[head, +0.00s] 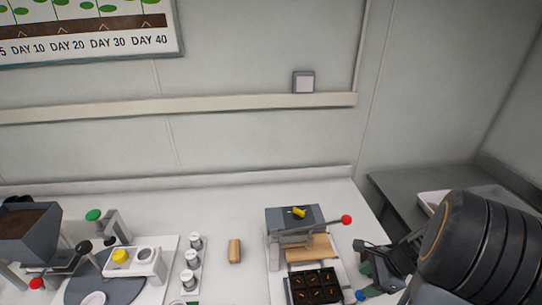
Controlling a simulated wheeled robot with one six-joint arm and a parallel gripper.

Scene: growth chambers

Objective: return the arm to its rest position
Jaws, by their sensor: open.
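My arm enters at the lower right as a large black ribbed link. My gripper (366,262) shows just left of it, pointing left. It is open, with nothing visible between its jaws, and is beside the right end of the press-like device (292,218). That device has a red-knobbed lever and a small yellow piece on top. Part of the gripper and wrist is hidden behind the arm link.
A black seedling tray (314,287) sits before the press. A tan block (234,251), several white-capped jars (190,257) and a soil hopper (28,230) stand further left. A grey side table (415,190) holds a pale tray (432,199).

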